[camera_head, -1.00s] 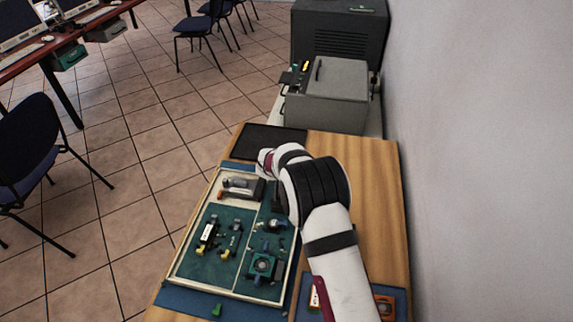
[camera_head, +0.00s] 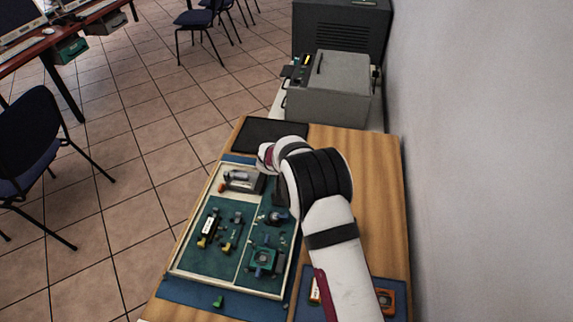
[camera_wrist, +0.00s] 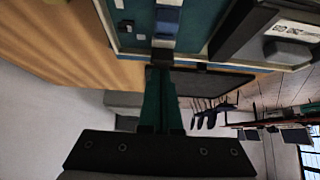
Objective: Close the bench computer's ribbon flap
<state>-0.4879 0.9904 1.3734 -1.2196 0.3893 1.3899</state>
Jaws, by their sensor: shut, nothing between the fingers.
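My gripper (camera_wrist: 161,72) shows in the wrist view as two dark green fingers, shut together and empty. Its tips are close to the pale rim of a board (camera_wrist: 190,60) and a blue and grey upright part (camera_wrist: 166,22). I cannot tell whether they touch. In the head view my gripper is hidden behind my white and black arm. The framed green board (camera_head: 215,258) carries several small blue, yellow and dark parts. I cannot tell for sure which part is the bench computer or its ribbon flap. A dark grey block with a white label (camera_wrist: 290,28) is at the wrist view's upper right.
The board lies on a wooden bench (camera_head: 375,190) with a dark mat (camera_head: 270,134) behind it. A grey machine (camera_head: 330,85) stands beyond the bench. An orange part (camera_head: 387,300) lies at front right. A wall (camera_head: 485,160) is at right. Bare wood lies right of my arm.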

